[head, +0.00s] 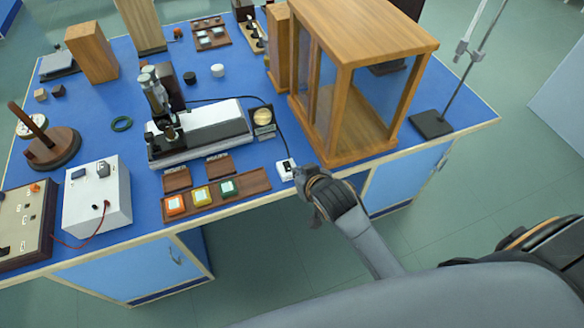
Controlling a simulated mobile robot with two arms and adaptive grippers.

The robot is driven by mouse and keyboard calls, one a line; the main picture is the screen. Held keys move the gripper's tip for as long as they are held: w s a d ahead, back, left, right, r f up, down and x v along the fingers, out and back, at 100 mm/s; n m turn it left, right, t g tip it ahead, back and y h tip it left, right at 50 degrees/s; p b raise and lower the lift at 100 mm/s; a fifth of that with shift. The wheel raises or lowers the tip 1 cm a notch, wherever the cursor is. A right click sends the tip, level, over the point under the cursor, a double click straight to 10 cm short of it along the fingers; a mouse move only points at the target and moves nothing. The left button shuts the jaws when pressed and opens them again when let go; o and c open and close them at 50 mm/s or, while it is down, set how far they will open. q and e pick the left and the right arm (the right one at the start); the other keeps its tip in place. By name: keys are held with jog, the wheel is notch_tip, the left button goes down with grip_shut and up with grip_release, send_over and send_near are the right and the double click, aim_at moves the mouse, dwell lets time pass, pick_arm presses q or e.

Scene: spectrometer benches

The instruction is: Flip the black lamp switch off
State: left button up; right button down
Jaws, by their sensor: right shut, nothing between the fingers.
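A small white switch box (284,170) with a dark part on top sits near the front edge of the blue bench. A dark cord runs from it up past a small block with a round tan face (264,117). My right gripper (300,174) is shut and empty, with its tips right beside the right side of the switch box. I cannot tell whether they touch it. The gripper partly hides the box's right side, and the switch position is too small to read. My left gripper is not in view.
A wooden case with glass panes (345,85) stands just behind and right of my gripper. A tray (245,184) with orange, yellow and green buttons lies to the left. A microscope-like instrument (155,95) and a white power box (97,195) stand farther left.

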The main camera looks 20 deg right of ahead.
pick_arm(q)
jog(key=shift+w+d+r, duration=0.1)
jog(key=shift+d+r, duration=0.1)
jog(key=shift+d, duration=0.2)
pick_arm(e)
jog(key=r, duration=0.3)
jog(key=shift+w+d, duration=0.2)
jog(key=p, duration=0.2)
send_over(289, 169)
jog(key=f, duration=0.6)
jog(key=shift+s, duration=0.3)
notch_tip(289, 169, down, 3)
jog(key=shift+w+r, duration=0.15)
jog(key=shift+r, duration=0.05)
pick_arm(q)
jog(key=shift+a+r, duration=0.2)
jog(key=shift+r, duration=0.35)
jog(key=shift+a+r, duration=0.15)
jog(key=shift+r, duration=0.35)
pick_arm(e)
jog(key=shift+w+f, duration=0.1)
jog(key=shift+f, duration=0.7)
